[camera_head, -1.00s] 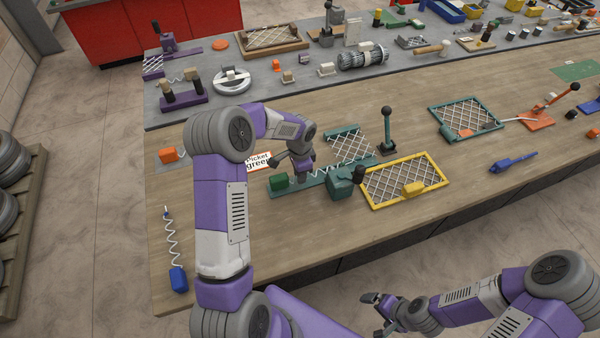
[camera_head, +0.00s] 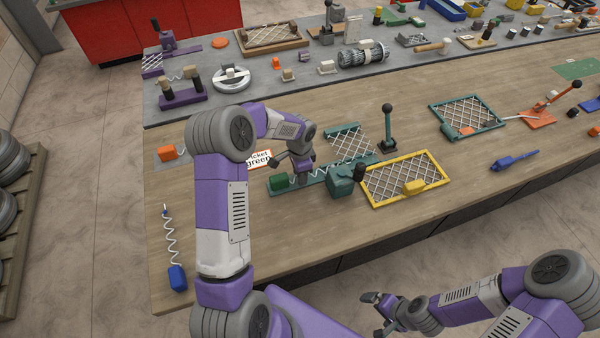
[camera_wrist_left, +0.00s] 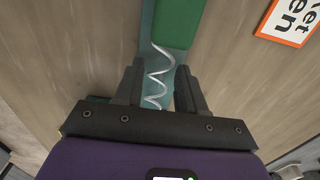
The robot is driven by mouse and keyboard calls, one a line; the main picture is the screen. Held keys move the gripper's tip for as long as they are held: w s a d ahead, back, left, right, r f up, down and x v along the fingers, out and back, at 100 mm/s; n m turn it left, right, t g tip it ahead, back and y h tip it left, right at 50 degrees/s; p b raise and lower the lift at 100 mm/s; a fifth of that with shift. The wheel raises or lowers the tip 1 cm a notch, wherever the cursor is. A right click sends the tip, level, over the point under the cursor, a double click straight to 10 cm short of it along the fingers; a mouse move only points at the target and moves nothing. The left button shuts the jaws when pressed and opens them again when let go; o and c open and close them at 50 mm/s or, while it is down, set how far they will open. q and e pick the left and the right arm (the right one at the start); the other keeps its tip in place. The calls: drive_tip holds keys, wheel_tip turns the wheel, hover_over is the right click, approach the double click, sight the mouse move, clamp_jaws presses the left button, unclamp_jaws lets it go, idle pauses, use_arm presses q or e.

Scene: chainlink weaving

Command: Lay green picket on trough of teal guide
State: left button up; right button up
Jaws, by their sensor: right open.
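The green picket has a green block handle (camera_head: 280,182) and a thin zigzag wire. It lies along the trough of the teal guide (camera_head: 318,178), handle at the left end. In the left wrist view the handle (camera_wrist_left: 178,22) is at the top, and the wire (camera_wrist_left: 158,75) runs down over the teal strip (camera_wrist_left: 147,45). My left gripper (camera_head: 304,180) is low over the guide, just right of the handle. Its fingers stand apart on either side of the wire, with gaps visible. My right gripper (camera_head: 374,314) is open and empty, in front of the table.
A card reading "Picket green" (camera_head: 259,159) lies behind the guide. A teal-edged mesh (camera_head: 350,145), a teal post with lever (camera_head: 387,128) and a yellow mesh frame (camera_head: 440,178) are close by. A blue picket (camera_head: 177,278) lies front left.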

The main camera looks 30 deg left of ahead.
use_arm(q)
drive_tip(key=shift+o, duration=1.2)
wheel_tip(320, 180, up, 8)
drive_tip(key=shift+f+p, duration=0.15)
drive_tip(key=shift+p, duration=0.25)
